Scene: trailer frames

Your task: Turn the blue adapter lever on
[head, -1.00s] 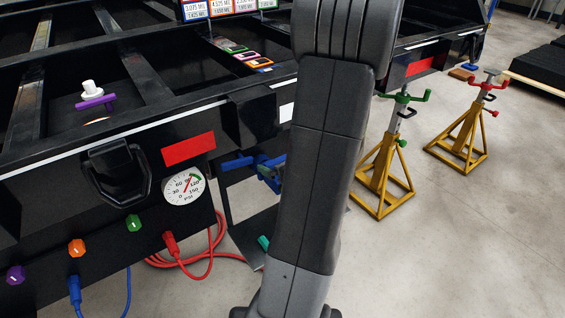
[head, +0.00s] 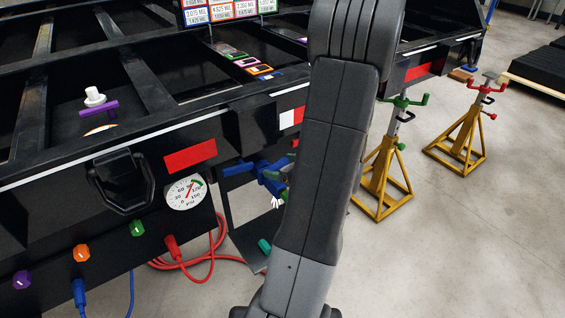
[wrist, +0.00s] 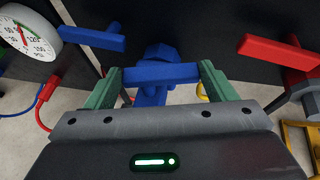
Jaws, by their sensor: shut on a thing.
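The blue adapter lever (wrist: 160,74) is a blue bar that lies across between the green fingers of my gripper (wrist: 162,82) in the wrist view. The fingers are shut on it, one at each end. A blue adapter body (wrist: 160,53) is behind the bar. In the head view, blue adapter parts (head: 271,181) show just left of my arm, below the trailer's edge. My arm hides the gripper there.
Another blue handle (wrist: 88,38) is at the left and a red handle (wrist: 280,50) at the right in the wrist view. A pressure gauge (head: 187,192) and red cable (head: 199,268) are left of the adapter. Yellow jack stands (head: 381,180) stand right of my arm.

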